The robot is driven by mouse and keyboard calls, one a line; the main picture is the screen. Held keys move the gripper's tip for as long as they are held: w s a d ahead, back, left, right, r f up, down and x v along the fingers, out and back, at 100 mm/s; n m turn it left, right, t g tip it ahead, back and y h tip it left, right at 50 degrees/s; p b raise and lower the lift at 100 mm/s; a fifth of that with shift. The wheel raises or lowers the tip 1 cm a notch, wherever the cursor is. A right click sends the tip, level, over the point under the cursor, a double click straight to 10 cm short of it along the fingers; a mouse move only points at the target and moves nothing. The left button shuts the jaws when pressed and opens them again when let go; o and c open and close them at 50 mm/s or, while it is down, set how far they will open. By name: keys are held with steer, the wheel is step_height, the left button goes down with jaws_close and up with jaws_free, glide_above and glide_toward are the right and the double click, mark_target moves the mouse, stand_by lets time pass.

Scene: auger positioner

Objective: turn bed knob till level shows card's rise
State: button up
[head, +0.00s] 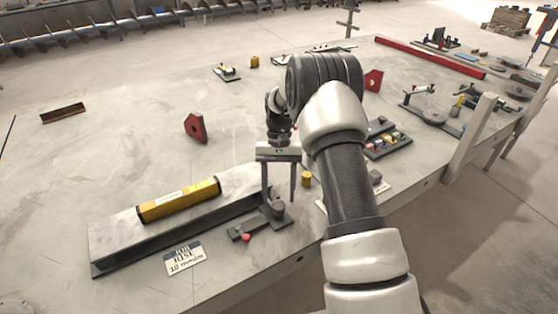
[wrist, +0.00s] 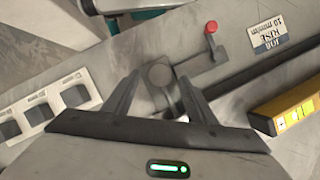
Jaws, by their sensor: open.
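A grey steel bed (head: 118,233) lies at the front left of the table, with a yellow level (head: 180,200) along its top; the level also shows in the wrist view (wrist: 292,112). The level's reading is too small to make out. A white card (head: 186,258) in front of the bed reads "JOB RISE 10 mm/m". My gripper (head: 279,197) is open and points down over the knob. In the wrist view the knob (wrist: 160,71) shows between the fingertips; contact cannot be told.
A small brass cylinder (head: 306,179) stands right of my gripper. A red angle block (head: 195,127) stands behind the bed.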

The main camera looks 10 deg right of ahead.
steer(key=p+v, duration=0.1)
steer(key=v, duration=1.4)
steer(key=shift+r, duration=0.15)
steer(key=s+a+r+n+t+p, duration=0.1)
steer(key=s+r+t+p, duration=0.1)
steer(key=s+r, duration=0.65)
steer(key=s+a+r+t+p, duration=0.1)
steer(key=s+r+t+p, duration=0.2)
steer(key=r, duration=1)
steer(key=s+n+t+h+p, duration=0.1)
steer(key=s+t, duration=0.4)
steer(key=s, duration=1.6)
steer(key=shift+r+n+p, duration=0.3)
steer(key=shift+n+p, duration=0.1)
steer(key=shift+p, duration=0.15)
